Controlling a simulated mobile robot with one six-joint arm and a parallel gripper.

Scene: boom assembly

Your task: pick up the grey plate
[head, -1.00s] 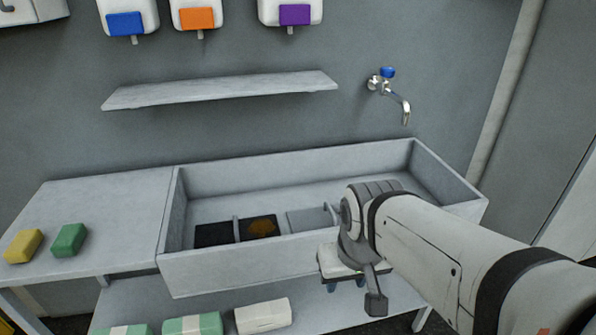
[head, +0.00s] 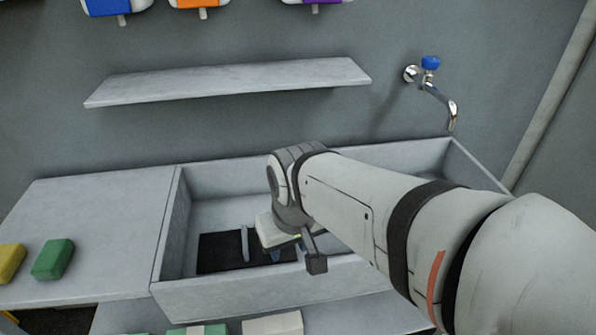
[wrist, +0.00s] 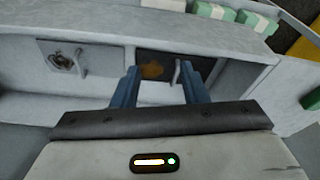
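The grey plate (wrist: 60,48) lies in the sink at the left of the wrist view. It is a flat square with a round, ring-like mark and a small upright handle at its right side. In the head view it is hidden behind my arm. My gripper (wrist: 159,72) is open, with two blue fingers apart and nothing held between them. It hangs over the sink, to the right of the grey plate in the wrist view, in front of a dark plate with a brown stain (wrist: 152,69). Its fingers partly show in the head view (head: 275,255).
A black plate (head: 218,252) with an upright grey handle (head: 245,243) lies in the sink (head: 215,300). The sink walls surround the plates. Yellow (head: 10,262) and green (head: 53,260) sponges lie on the left counter. A wall shelf (head: 230,82) and tap (head: 432,85) are behind.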

